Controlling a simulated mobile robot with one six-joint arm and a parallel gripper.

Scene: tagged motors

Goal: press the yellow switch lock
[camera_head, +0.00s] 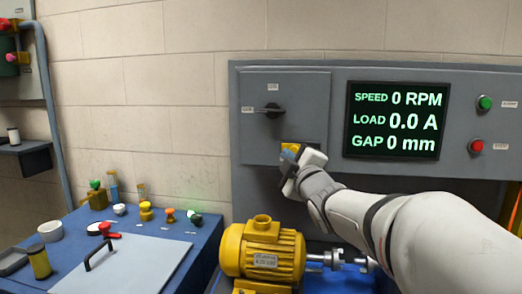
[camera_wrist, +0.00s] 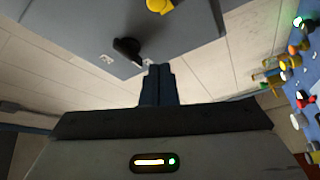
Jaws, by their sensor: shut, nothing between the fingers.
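The yellow switch lock (camera_wrist: 159,5) shows at the top edge of the wrist view, cut off by the frame, on the grey panel. In the head view its yellow patch (camera_head: 290,149) sits below the black rotary switch and is partly hidden by my gripper (camera_head: 291,168). My gripper is shut and empty, close in front of the panel. In the wrist view its dark fingertips (camera_wrist: 159,70) are together, below the yellow part in the picture. I cannot tell whether they touch anything.
The black rotary switch (camera_head: 272,110) also shows in the wrist view (camera_wrist: 127,48), close to the fingertips in the picture. A display (camera_head: 397,120) reads zero speed, load and gap. A yellow motor (camera_head: 262,250) stands below my arm. A blue bench (camera_head: 205,240) holds several small parts.

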